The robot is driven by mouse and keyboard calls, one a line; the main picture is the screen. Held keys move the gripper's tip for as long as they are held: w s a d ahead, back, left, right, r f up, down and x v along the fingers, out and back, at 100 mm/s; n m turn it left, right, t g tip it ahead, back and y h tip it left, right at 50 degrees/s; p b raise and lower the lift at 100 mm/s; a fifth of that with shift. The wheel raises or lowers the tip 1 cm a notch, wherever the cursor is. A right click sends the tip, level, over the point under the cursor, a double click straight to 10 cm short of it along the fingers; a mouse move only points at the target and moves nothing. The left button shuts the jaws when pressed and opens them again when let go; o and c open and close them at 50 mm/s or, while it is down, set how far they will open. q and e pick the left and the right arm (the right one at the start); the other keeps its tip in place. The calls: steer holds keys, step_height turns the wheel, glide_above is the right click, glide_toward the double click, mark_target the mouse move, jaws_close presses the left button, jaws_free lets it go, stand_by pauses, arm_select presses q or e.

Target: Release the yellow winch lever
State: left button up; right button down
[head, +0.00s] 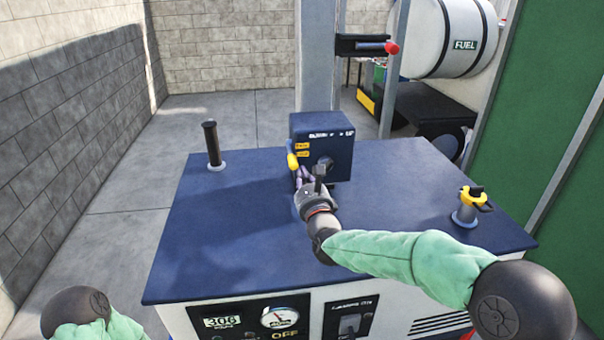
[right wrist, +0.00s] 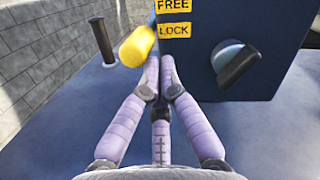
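The yellow winch lever (head: 292,161) sits at the left side of a dark blue winch box (head: 335,143). In the right wrist view its rounded yellow end (right wrist: 138,46) points out to the left, level with or just below the LOCK label (right wrist: 174,30). The FREE label (right wrist: 173,6) is above that. My right gripper (head: 303,176) is in front of the box's lower left. In the right wrist view its fingertips (right wrist: 160,62) are together, with nothing seen between them, just right of and below the lever's end. My left gripper is out of view.
A dark knob (right wrist: 236,66) is on the box's front face. The box stands on a blue-topped cabinet (head: 225,235). A dark upright handle (head: 212,145) is at the back left, a yellow-topped valve (head: 472,203) at the right. The left cabinet top is clear.

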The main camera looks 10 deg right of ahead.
steer(key=r+g+p, duration=0.2)
steer(key=r+p, duration=0.1)
steer(key=p, duration=0.6)
steer(key=w+r+g+p, duration=0.1)
steer(key=r+g+p, duration=0.2)
steer(key=p, duration=0.6)
steer(key=r+g+p, duration=0.3)
steer(key=p, duration=0.5)
steer(key=shift+w+r+m+p, duration=0.25)
steer(key=shift+w+m+p, duration=0.05)
steer(key=shift+p, duration=0.1)
steer(key=shift+w+r+p, duration=0.5)
steer(key=shift+r+p, duration=0.05)
steer(key=shift+p, duration=1.2)
steer(key=shift+d+f, duration=0.1)
